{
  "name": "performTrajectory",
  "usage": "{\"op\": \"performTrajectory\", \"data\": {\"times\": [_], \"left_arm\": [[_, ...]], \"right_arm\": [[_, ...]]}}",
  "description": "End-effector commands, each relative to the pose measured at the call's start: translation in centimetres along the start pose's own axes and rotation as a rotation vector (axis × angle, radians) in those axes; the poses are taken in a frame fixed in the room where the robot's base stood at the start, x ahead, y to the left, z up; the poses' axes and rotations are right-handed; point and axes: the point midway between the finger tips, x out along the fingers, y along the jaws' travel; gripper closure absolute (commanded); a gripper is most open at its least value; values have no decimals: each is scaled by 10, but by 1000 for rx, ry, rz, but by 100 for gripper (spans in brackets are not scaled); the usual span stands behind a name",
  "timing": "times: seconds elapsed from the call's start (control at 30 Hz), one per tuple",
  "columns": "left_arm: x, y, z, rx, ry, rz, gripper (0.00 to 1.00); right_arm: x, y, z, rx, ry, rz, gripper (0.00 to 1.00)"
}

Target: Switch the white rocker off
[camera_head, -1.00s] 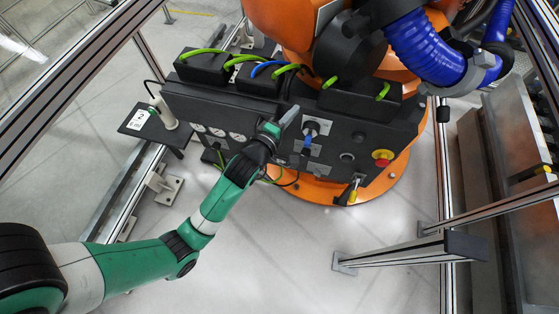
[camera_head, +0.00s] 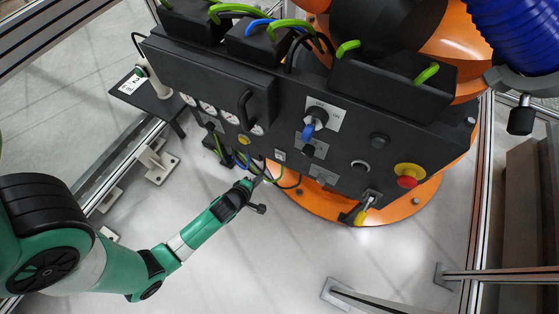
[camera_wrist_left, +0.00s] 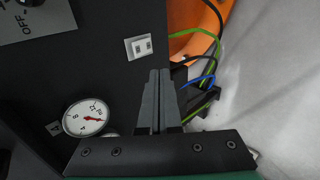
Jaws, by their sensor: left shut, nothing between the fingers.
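The white rocker (camera_head: 280,155) is a small white rectangle low on the front of the black drive unit (camera_head: 225,85). In the left wrist view the rocker (camera_wrist_left: 139,46) shows as a white plate with small grey parts, just beyond and a little left of the fingertips. Its on or off position is too small to tell. My left gripper (camera_head: 257,180) is below and slightly left of the rocker in the head view. Its fingers (camera_wrist_left: 158,72) are shut and empty, pointing toward the panel edge, apart from the rocker. My right gripper is not in view.
Round gauges (camera_head: 207,107) and a black handle (camera_head: 246,108) are left of the rocker. A blue-handled rotary switch (camera_head: 310,128) and a red stop button (camera_head: 407,181) are to the right. Green, blue and black cables (camera_wrist_left: 208,75) hang near the fingers. The floor in front is clear.

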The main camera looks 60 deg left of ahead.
Motion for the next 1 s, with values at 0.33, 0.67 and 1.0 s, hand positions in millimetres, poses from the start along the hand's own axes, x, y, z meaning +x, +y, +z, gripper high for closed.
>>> {"op": "performTrajectory", "data": {"times": [0.33, 0.67, 1.0], "left_arm": [[26, -1, 0, -2, 0, 4, 100], [98, -2, 1, -1, -1, 4, 100], [125, 31, 1, 0, -2, 5, 100]], "right_arm": [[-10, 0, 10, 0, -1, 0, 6], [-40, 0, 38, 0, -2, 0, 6], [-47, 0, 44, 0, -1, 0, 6]]}}
